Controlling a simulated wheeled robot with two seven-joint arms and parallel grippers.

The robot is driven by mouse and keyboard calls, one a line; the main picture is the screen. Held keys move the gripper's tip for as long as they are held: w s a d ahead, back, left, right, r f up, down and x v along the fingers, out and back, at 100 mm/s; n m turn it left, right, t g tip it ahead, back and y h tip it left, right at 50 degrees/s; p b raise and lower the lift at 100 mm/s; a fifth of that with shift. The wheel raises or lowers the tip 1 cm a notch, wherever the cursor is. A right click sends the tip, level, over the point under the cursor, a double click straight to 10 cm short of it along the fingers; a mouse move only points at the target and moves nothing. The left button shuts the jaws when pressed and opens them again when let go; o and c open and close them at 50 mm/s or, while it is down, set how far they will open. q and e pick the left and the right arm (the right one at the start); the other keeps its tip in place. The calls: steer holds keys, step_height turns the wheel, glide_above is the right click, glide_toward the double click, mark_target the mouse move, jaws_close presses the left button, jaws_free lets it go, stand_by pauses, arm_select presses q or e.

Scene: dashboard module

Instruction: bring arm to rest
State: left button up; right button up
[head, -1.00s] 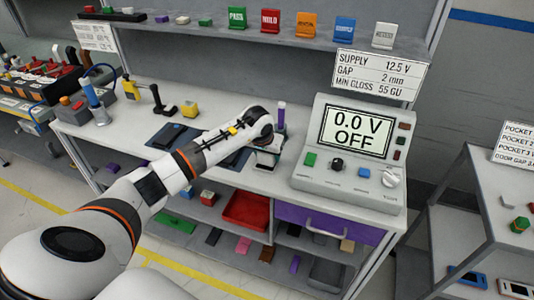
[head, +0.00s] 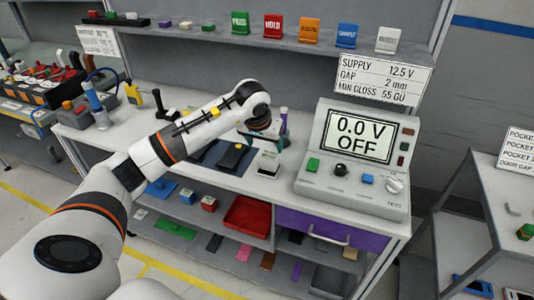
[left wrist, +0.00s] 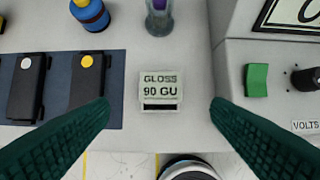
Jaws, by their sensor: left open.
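My left arm reaches in from the left in the head view. Its gripper (head: 262,132) hangs above the bench, partly hidden behind the wrist. In the left wrist view the two green fingers (left wrist: 160,112) are spread wide with nothing between them. Below and beyond them, a white gloss meter (left wrist: 160,92) reading 90 GU stands on the bench; it also shows in the head view (head: 268,163). My right gripper is not in view.
Dark modules (left wrist: 90,80) lie on a blue mat left of the meter. The supply unit (head: 352,155), reading 0.0 V OFF, stands to the right. A blue bottle (left wrist: 90,14) is behind. A red bin (head: 246,216) and purple drawer (head: 325,228) are below.

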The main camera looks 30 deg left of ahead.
arm_select(q)
steer(key=shift+v, duration=1.15)
